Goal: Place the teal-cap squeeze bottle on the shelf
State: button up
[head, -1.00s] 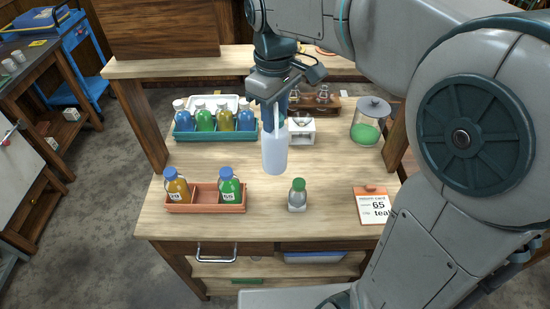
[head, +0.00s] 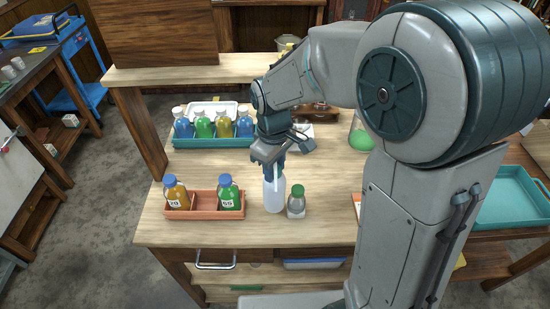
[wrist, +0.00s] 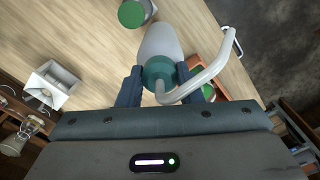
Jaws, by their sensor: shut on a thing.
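The squeeze bottle (head: 274,192) is translucent white. Its teal cap (wrist: 159,70) and bent white spout (wrist: 205,80) show in the wrist view. My gripper (head: 271,172) is shut on it near the cap, which the fingers mostly hide in the head view. The bottle is upright over the front of the bench, between the orange tray and a green-capped small bottle; I cannot tell whether its base touches the wood. The shelf (head: 190,73) is the raised wooden board along the back of the bench, partly hidden by my arm.
An orange tray (head: 204,213) holds two capped bottles just left. The green-capped bottle (head: 296,203) is close at right. A teal rack (head: 213,143) of several bottles stands behind. A jar with green contents (head: 361,137) is partly behind my arm.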

jog(key=shift+f, duration=1.65)
jog(key=o, duration=0.7)
